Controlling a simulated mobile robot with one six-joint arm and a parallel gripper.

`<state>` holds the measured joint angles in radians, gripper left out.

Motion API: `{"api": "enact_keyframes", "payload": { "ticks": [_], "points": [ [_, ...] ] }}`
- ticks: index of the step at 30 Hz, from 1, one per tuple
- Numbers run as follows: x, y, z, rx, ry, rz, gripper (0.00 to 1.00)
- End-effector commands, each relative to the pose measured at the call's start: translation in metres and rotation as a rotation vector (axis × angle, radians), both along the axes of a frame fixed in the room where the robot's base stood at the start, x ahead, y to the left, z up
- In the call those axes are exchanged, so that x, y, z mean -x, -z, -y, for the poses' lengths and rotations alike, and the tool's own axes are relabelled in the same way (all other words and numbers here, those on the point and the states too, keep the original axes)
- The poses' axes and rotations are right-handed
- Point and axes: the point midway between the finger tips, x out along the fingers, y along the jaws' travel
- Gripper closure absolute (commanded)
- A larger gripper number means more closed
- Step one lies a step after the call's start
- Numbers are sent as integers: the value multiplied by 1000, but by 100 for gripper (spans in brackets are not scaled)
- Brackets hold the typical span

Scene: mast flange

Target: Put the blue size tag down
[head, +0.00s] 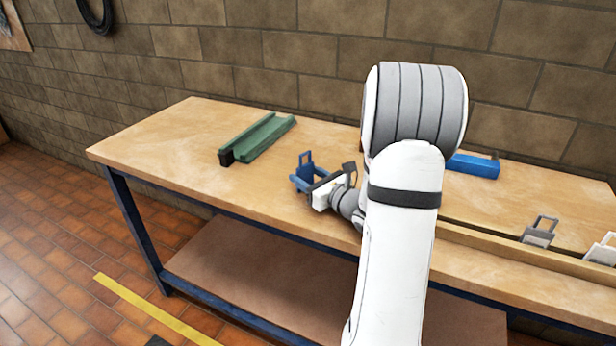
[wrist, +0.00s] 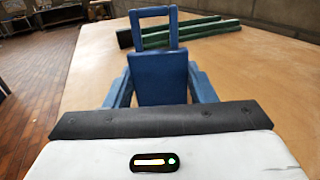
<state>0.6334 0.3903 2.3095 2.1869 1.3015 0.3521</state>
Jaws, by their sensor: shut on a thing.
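The blue size tag (wrist: 158,78) is a flat blue block with an open square loop at its top. It stands upright between the blue fingers of my gripper (wrist: 160,92) in the wrist view, and the gripper is shut on it. In the head view the tag's loop (head: 305,159) shows above my gripper (head: 308,178), over the left part of the wooden bench (head: 180,145). The tag's lower end is hidden, so I cannot tell whether it touches the bench top.
A green channel-shaped piece (head: 258,138) with a dark end lies behind my gripper. A blue block (head: 474,165) lies right of my arm. Grey-and-white looped tags (head: 538,233) stand at the right by a wooden rail (head: 480,242). The bench's left end is clear.

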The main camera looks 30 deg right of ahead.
Motion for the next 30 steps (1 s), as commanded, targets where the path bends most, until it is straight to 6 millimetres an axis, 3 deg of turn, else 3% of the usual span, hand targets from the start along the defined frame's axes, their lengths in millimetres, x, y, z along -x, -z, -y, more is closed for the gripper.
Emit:
{"api": "enact_keyframes", "payload": {
  "ticks": [9,18,30],
  "points": [
    [0,1,0,0,1,-1,28],
    [0,-3,1,0,1,-1,28],
    [61,-2,19,0,5,-1,28]
  ]
}}
